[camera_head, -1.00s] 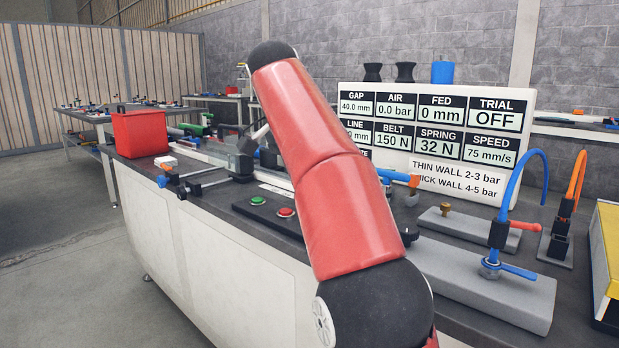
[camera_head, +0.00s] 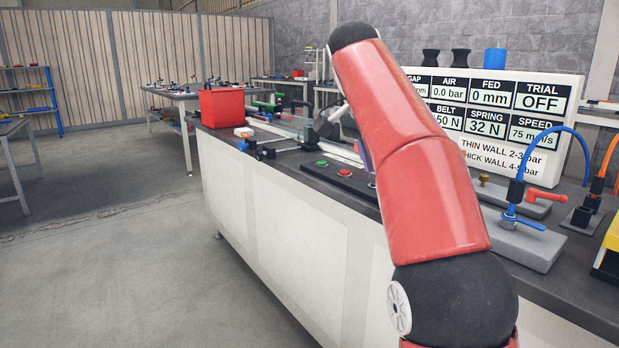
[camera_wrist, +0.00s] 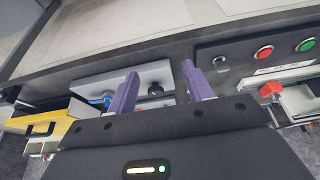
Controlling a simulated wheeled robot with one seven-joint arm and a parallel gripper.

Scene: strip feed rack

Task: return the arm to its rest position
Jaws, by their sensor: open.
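My red arm with black joints (camera_head: 410,170) rises over the bench (camera_head: 270,220) in the head view and is bent at its upper joint. In the wrist view my gripper (camera_wrist: 160,76) has its two purple fingers wide apart with nothing between them. The fingers point over the bench, above a grey plate (camera_wrist: 155,80) with a black knob; I cannot tell the exact height. In the head view the gripper is mostly hidden behind the arm, with a small purple part beside it.
A display board (camera_head: 540,105) stands behind the arm, partly covered by it. A red bin (camera_head: 222,107), a green button (camera_head: 322,163) and a grey block with a blue hose (camera_head: 525,240) are on the bench. Open floor (camera_head: 120,260) lies to the left.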

